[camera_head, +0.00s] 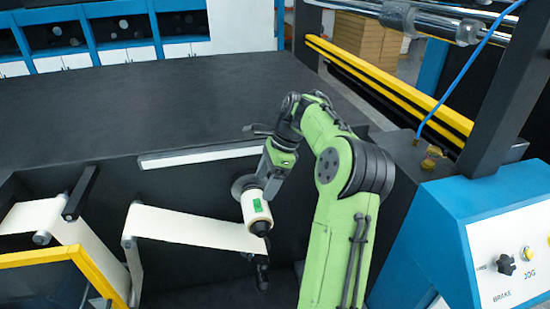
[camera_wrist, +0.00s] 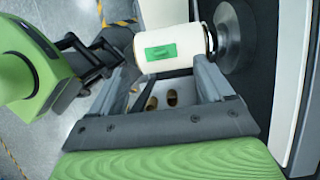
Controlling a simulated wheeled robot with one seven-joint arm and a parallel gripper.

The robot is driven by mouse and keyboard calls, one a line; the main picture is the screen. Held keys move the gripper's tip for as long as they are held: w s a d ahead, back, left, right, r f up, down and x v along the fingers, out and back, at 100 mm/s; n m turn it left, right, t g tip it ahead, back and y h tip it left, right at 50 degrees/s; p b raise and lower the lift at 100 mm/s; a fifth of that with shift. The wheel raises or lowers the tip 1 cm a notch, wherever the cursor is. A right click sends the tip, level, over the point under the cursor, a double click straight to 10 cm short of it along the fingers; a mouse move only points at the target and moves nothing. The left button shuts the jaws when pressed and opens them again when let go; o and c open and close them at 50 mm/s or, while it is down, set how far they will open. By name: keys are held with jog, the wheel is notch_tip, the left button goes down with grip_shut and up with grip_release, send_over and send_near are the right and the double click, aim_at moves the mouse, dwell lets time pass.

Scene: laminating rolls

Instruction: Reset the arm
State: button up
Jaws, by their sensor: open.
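My green arm reaches up and over the machine, with my gripper (camera_head: 268,182) pointing down at a white roll (camera_head: 257,210) with a green label. In the wrist view, my gripper (camera_wrist: 163,75) is open, its two grey fingers spread in front of the roll (camera_wrist: 172,50). The gap between the fingers holds nothing that I can see; I cannot tell whether a fingertip touches the roll. The roll sits against a dark round disc (camera_wrist: 235,35) on its spindle. The green label (camera_wrist: 160,53) faces the wrist camera.
A white web (camera_head: 195,229) runs left from the roll to a roller. A dark machine top (camera_head: 200,105) lies behind my arm. A blue control panel (camera_head: 490,240) with knobs stands close on the right. A yellow-edged guard (camera_head: 85,262) is at lower left.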

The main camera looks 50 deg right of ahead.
jog(key=p+v, duration=0.2)
jog(key=v, duration=0.7)
jog(key=shift+r, duration=0.3)
jog(key=shift+s, duration=0.1)
jog(key=a+n+h+b, duration=0.4)
jog(key=a+n, duration=0.8)
jog(key=a, duration=0.9)
jog(key=s+a+f+n+t+b, duration=0.1)
jog(key=s+a+f+n, duration=0.4)
jog(key=s+n, duration=0.1)
jog(key=s+a+f+n+t+b, duration=0.2)
jog(key=s+a+f+n, duration=0.3)
jog(key=s+n, duration=0.2)
jog(key=s, duration=0.2)
jog(key=shift+s+f, duration=0.25)
jog(key=shift+s, duration=0.1)
